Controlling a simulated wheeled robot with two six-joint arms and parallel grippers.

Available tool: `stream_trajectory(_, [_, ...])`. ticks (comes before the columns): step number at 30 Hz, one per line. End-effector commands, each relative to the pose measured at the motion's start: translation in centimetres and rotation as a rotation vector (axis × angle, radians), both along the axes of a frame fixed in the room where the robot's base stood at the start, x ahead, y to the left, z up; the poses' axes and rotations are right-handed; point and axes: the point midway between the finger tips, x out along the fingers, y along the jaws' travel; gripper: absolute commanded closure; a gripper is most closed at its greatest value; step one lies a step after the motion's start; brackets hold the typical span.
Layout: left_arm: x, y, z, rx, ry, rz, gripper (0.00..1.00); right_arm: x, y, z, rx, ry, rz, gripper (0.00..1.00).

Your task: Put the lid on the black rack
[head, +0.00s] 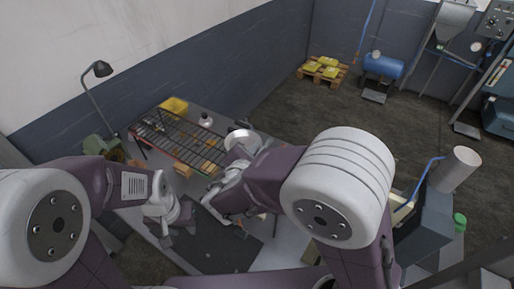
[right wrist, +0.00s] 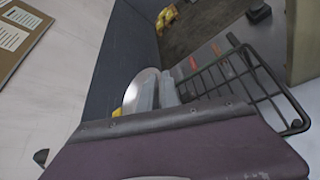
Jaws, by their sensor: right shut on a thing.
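The black rack (head: 180,140) is a wire shelf standing on the table at the back left. Its bars also show at the right of the right wrist view (right wrist: 235,75). The round silver lid (head: 242,138) is just right of the rack in the head view. In the right wrist view, the lid (right wrist: 131,96) is tilted on edge at the fingers of my right gripper (right wrist: 156,92), which is shut on it. The fingers partly hide the lid. My left gripper (head: 178,232) appears open and empty over the near left part of the table.
A yellow bin (head: 174,105) and a small white-topped item (head: 206,119) stand behind the rack. A desk lamp (head: 102,70) rises at the left. A dark mat (head: 215,248) covers the table's near part. A wall runs behind the table.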

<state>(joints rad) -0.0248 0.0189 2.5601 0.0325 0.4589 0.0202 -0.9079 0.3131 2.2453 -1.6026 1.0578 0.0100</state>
Motion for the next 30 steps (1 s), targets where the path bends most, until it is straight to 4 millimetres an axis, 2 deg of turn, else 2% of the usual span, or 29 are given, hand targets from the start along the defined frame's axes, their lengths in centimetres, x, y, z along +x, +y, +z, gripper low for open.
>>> stream_trajectory(8, [0.0, 0.0, -1.6, 0.0, 0.0, 0.0, 0.67, 0.0, 0.0, -2.1, -0.001, 0.0, 0.0, 1.0])
stream_trajectory(19, [0.0, 0.0, -5.3, 0.0, 0.0, 0.0, 0.67, 0.0, 0.0, -6.6, 0.001, -0.001, 0.0, 1.0])
stream_trajectory(23, [0.0, 0.0, -5.9, 0.0, 0.0, 0.0, 0.67, 0.0, 0.0, -7.1, 0.001, -0.001, 0.0, 1.0])
stream_trajectory(30, [0.0, 0.0, -5.8, 0.0, 0.0, 0.0, 0.67, 0.0, 0.0, -6.9, 0.0, 0.0, 0.0, 1.0])
